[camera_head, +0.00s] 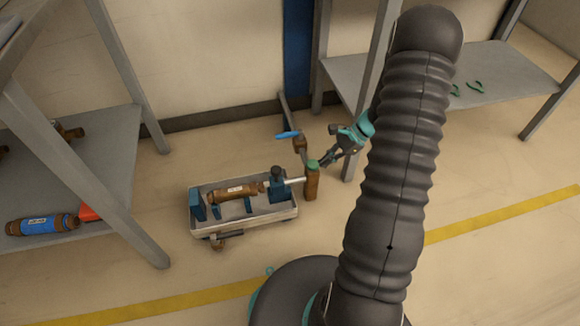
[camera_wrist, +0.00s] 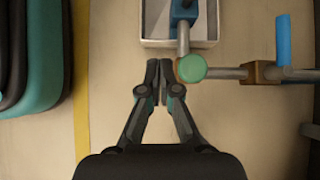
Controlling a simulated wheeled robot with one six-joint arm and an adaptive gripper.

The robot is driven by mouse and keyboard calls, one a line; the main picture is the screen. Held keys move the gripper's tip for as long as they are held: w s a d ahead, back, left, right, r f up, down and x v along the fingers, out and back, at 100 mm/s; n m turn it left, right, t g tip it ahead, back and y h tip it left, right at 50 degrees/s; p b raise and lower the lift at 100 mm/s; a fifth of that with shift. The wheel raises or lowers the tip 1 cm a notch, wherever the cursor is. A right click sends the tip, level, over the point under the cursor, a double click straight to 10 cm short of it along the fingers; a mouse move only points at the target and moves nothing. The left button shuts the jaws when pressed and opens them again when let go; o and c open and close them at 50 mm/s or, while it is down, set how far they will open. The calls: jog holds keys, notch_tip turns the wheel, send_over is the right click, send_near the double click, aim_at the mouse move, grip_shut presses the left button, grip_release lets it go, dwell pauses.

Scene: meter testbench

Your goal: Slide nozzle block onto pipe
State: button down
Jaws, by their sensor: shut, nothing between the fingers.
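A blue block (camera_head: 279,185), apparently the nozzle block, stands at the right end of the testbench tray. It also shows in the wrist view (camera_wrist: 184,13). A short silver pipe (camera_head: 295,180) runs from it toward a brown post with a green round cap (camera_head: 312,164). The cap also shows in the wrist view (camera_wrist: 191,68). My gripper (camera_head: 326,161) is shut and empty near the cap. In the wrist view its fingertips (camera_wrist: 166,70) lie just left of the cap; whether they touch it I cannot tell. A brown labelled meter (camera_head: 237,192) lies in the tray.
A valve with a blue handle (camera_head: 287,135) sits on the pipe behind the post. The grey tray (camera_head: 247,226) stands low over the floor. Shelves stand left (camera_head: 112,135) and right (camera_head: 505,97); the left one holds a blue meter (camera_head: 40,225).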

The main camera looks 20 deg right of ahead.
jog(key=w+r+m, duration=0.1)
jog(key=w+m+t, duration=0.1)
jog(key=w, duration=0.1)
jog(key=shift+r+m, duration=0.3)
jog(key=shift+r, duration=0.1)
jog(key=b, duration=0.2)
send_near(277, 180)
jog(key=shift+w+a+f, duration=0.2)
jog(key=shift+w+f, duration=0.1)
jog(key=shift+f, duration=0.15)
jog(key=shift+w+a+f, duration=0.15)
jog(key=shift+w+f, duration=0.1)
jog(key=shift+f, duration=0.2)
jog(key=shift+w+a, duration=0.15)
jog(key=shift+a, duration=0.45)
